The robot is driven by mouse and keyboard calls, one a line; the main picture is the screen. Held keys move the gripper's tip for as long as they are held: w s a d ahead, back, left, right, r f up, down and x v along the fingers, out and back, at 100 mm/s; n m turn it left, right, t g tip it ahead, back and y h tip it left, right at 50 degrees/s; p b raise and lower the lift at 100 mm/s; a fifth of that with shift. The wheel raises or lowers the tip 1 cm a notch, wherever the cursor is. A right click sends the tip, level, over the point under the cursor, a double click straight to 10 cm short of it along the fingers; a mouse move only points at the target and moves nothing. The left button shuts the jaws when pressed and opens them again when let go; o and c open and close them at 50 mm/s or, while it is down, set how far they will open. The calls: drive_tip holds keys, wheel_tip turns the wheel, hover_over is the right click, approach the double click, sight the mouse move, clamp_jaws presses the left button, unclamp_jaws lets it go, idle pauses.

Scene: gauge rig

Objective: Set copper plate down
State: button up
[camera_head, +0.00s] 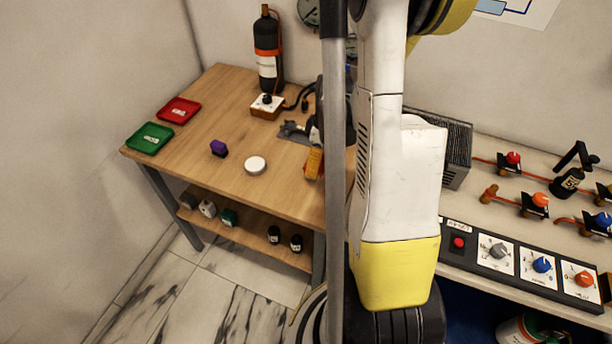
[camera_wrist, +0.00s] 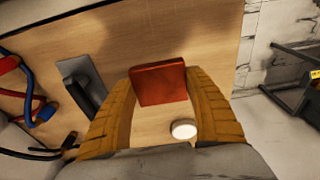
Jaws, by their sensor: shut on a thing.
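The copper plate (camera_wrist: 160,85) is a flat reddish square between the two orange-brown fingers of my gripper (camera_wrist: 159,79) in the wrist view. My gripper is shut on it. Wood tabletop shows around it; whether the plate touches the table or hangs above it, I cannot tell. In the head view one orange finger (camera_head: 314,163) shows beside my arm over the right part of the wooden table (camera_head: 190,125). The plate is not discernible there.
A white disc (camera_head: 255,165) lies near the gripper; it also shows in the wrist view (camera_wrist: 184,130). A purple block (camera_head: 218,148), green tray (camera_head: 150,138) and red tray (camera_head: 179,110) are left. A black bottle (camera_head: 267,65) stands behind. Table between has bare room.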

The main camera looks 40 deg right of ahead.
sight(310, 180)
drive_tip(key=shift+w+a+f, duration=0.65)
drive_tip(key=shift+w+a, duration=0.05)
drive_tip(key=shift+w+f, duration=0.1)
drive_tip(key=shift+f, duration=0.1)
drive_tip(key=shift+f+b, duration=0.95)
drive_tip(key=shift+f, duration=0.85)
drive_tip(key=shift+f, duration=0.1)
drive_tip(key=shift+f, duration=0.15)
drive_tip(key=o, duration=1.4)
drive_tip(key=shift+r, duration=0.25)
